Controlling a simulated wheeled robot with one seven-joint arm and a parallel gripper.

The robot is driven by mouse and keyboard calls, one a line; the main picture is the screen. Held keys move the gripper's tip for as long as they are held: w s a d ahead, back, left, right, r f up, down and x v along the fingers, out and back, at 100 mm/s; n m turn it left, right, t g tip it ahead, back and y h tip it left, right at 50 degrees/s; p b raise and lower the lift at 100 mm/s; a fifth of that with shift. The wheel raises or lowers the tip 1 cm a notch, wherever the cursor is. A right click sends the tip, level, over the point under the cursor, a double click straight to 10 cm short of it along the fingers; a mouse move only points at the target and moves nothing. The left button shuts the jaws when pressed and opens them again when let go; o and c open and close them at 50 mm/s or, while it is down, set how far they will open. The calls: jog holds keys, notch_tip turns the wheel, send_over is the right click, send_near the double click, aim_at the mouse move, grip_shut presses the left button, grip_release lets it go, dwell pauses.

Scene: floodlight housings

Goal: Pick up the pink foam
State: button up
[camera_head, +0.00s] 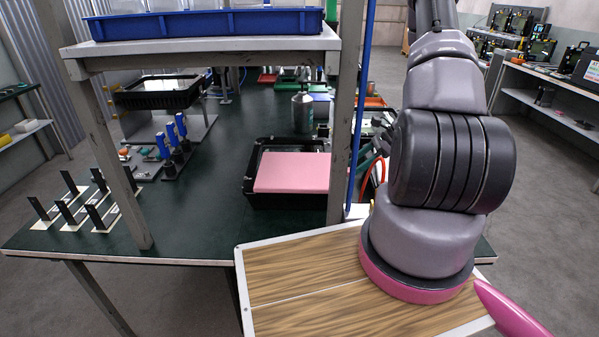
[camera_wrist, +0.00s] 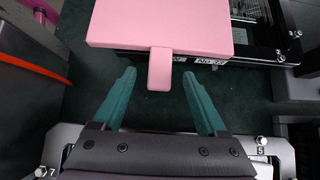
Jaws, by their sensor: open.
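The pink foam (camera_head: 292,172) is a flat slab lying on a black floodlight housing (camera_head: 284,202) on the dark green table. In the wrist view the foam (camera_wrist: 162,24) is at the top, with a narrow tab (camera_wrist: 160,69) sticking out toward my gripper. My gripper (camera_wrist: 158,82) is open, its two green fingers apart on either side of the tab's line, with the tab near the fingertips. Nothing is held. In the head view the gripper is mostly hidden behind the shelf post and my arm.
A grey shelf post (camera_head: 347,110) stands just right of the housing, and a shelf with a blue tray (camera_head: 205,24) hangs above. A grey bottle (camera_head: 302,112) stands behind the housing. Blue-handled clamps (camera_head: 177,140) and black upright brackets (camera_head: 75,200) are at left.

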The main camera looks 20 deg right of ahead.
jog(key=shift+w+a+f, duration=0.15)
jog(key=shift+a+f, duration=0.3)
jog(key=shift+f, duration=0.1)
grip_shut()
jog(key=shift+r, duration=0.15)
